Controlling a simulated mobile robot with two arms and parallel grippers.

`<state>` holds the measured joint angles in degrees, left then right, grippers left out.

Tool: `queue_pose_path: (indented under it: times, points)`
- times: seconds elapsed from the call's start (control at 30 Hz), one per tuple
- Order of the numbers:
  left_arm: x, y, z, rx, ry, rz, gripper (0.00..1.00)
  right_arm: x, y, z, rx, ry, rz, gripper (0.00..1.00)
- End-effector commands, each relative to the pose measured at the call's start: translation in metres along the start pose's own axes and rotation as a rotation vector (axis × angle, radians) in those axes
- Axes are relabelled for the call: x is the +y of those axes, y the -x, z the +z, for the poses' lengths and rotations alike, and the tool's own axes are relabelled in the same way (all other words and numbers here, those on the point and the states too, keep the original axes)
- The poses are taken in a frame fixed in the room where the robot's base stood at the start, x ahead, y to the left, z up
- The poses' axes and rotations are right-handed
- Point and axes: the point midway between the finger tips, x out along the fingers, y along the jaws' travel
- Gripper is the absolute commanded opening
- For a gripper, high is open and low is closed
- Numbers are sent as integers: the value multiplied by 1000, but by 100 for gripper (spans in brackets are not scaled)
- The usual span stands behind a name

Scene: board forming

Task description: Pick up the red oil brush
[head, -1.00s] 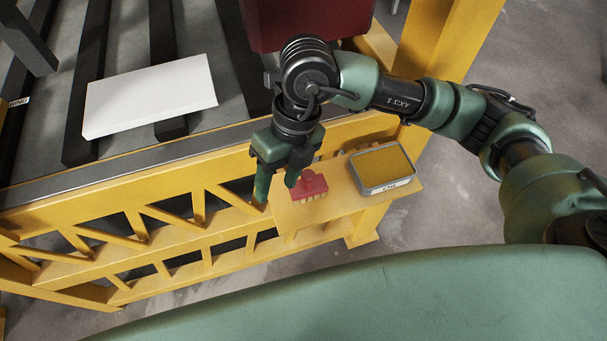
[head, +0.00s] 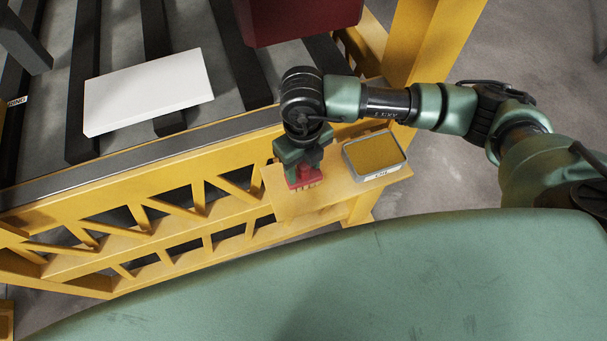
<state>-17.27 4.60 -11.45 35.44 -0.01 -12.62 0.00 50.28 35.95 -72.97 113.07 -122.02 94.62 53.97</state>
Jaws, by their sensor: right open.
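The red oil brush (head: 305,178) stands on a small yellow shelf (head: 300,201) on the side of the yellow frame. My right gripper (head: 301,168) is open and points down right over the brush. It hides the brush's upper part, and I cannot tell whether the fingers touch it. My left gripper is not in view.
An oil tray (head: 375,156) with a yellow-brown surface sits on the shelf just right of the brush. A white board (head: 150,92) lies on dark rails at the upper left. A dark red block (head: 300,18) is at the top. A yellow post (head: 430,45) stands behind my arm.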

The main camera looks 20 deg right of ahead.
Motion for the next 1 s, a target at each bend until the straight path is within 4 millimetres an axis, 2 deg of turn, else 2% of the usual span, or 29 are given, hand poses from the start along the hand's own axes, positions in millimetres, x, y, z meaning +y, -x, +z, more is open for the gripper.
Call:
queue_pose_path:
  times: [0.07, 0.23, 0.27, 1.0]
  points:
    - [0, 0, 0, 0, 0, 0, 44, 0, 0, 0, 0, 0, 0, 50]
    - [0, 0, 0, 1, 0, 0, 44, 0, 0, 0, 0, 0, 1, 5]
    - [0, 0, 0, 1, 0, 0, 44, 0, 0, 0, 0, 0, 1, 0]
    - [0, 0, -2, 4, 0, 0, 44, 0, 1, 0, -1, 0, 1, 0]
